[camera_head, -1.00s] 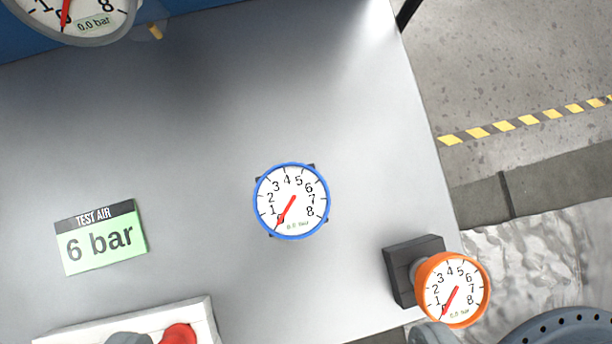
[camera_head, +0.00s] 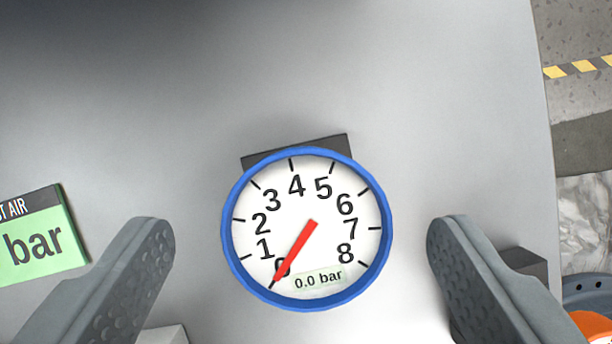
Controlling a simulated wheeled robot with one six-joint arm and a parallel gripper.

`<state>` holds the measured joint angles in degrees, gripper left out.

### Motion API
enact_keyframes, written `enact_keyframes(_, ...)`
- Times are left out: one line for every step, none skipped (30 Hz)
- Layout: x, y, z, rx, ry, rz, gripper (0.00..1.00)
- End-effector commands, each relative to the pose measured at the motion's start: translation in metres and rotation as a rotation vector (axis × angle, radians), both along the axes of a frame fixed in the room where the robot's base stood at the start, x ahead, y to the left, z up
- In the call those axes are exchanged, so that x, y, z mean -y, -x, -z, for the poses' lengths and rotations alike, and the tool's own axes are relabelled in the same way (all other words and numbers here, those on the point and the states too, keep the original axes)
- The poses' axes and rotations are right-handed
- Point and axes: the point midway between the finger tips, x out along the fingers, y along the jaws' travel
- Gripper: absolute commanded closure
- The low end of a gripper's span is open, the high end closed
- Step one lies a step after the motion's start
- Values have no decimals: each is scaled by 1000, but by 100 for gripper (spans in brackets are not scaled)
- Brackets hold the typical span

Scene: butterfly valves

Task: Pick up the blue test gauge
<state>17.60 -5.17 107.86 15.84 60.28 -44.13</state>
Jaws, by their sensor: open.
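The blue test gauge (camera_head: 330,262) is a round dial with a blue rim, a white face and a red needle at 0, reading 0.0 bar. It is in the middle of the view, face towards me, over the grey table. A dark block shows behind its upper edge. My gripper (camera_head: 300,240) is open, with one grey finger to the left of the gauge and one to the right. Both fingers are apart from the rim in the picture, and nothing is between them except the gauge below or ahead.
The grey table top (camera_head: 440,90) is clear above the gauge. A green test air sign (camera_head: 38,243) lies at the left. Part of an orange gauge (camera_head: 594,326) shows at the lower right, beyond the table's right edge. Floor with yellow striping is at the upper right.

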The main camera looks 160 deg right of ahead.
Motion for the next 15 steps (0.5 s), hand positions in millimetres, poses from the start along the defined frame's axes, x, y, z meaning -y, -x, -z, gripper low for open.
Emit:
enact_keyframes(0, -1, 2, -1, -1, 0, 21)
enact_keyframes(0, -1, 4, -1, -1, 0, 21)
enact_keyframes(0, -2, 7, -1, -1, 0, 21)
enact_keyframes(-1, -3, 9, -1, -1, 0, 21)
enact_keyframes(-1, -5, 13, -1, 0, 0, 21)
enact_keyframes(-1, -6, 18, -1, -1, 0, 21)
enact_keyframes(-1, -7, 22, -3, -1, 0, 21)
enact_keyframes(-2, -9, 26, -3, -1, 0, 21)
enact_keyframes(-2, -11, 32, -2, -1, 1, 21)
enact_keyframes(-3, -13, 35, -3, -1, 0, 21)
enact_keyframes(-3, -14, 39, -3, -1, 0, 21)
enact_keyframes(-4, -16, 42, -1, -1, 1, 21)
enact_keyframes(-4, -17, 45, 0, 0, 1, 21)
enact_keyframes(-4, -17, 46, 0, 0, 1, 21)
enact_keyframes(-4, -18, 47, 0, 0, 1, 21)
